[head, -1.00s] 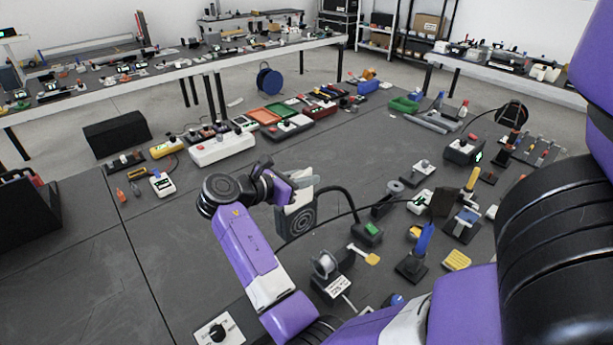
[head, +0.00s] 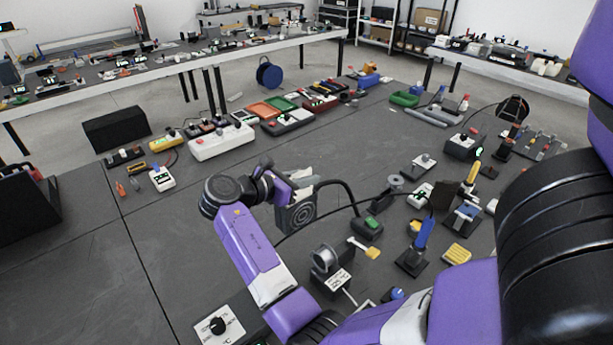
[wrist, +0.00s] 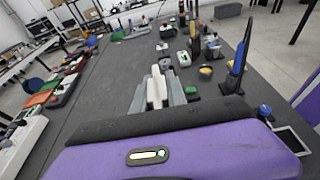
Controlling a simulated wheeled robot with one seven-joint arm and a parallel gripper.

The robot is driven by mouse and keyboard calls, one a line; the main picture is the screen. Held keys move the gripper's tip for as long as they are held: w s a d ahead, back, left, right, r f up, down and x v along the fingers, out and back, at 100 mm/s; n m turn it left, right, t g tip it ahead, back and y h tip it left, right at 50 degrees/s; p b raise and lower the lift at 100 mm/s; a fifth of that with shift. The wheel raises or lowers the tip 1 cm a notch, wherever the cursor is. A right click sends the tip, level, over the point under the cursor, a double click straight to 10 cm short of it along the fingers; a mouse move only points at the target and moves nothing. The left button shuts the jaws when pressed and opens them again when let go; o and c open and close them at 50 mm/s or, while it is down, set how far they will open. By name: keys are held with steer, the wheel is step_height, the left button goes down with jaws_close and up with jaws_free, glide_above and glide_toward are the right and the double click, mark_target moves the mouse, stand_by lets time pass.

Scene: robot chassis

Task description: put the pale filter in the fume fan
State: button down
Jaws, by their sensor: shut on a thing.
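The pale filter (head: 303,175) is held at my gripper (head: 292,187), partly covered by the fingers in the head view. The fume fan (head: 297,214) is a dark grey upright block with a round ringed grille and a black hose. The filter and fingers are right at the fan's top edge. In the wrist view, pale parts (wrist: 157,88) stand between grey sides of the fan. I cannot tell how deep the filter sits, or clearly separate it from the fingers.
A green-button box (head: 370,227) is right of the fan. A reel stand (head: 328,262), a blue-handled tool (head: 420,240) and a yellow sponge (head: 457,254) stand nearer on the right. The table left of my arm is mostly clear.

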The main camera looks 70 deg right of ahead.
mark_target(312, 187)
steer(key=shift+f+b, duration=0.5)
steer(key=shift+f, duration=1.4)
steer(key=c, duration=1.3)
jaws_free()
steer(key=shift+o, duration=0.2)
steer(key=b+v, duration=0.1)
steer(key=v, duration=0.6)
steer(key=shift+a+r, duration=0.2)
steer(key=shift+a, duration=0.15)
steer(key=shift+w, duration=0.15)
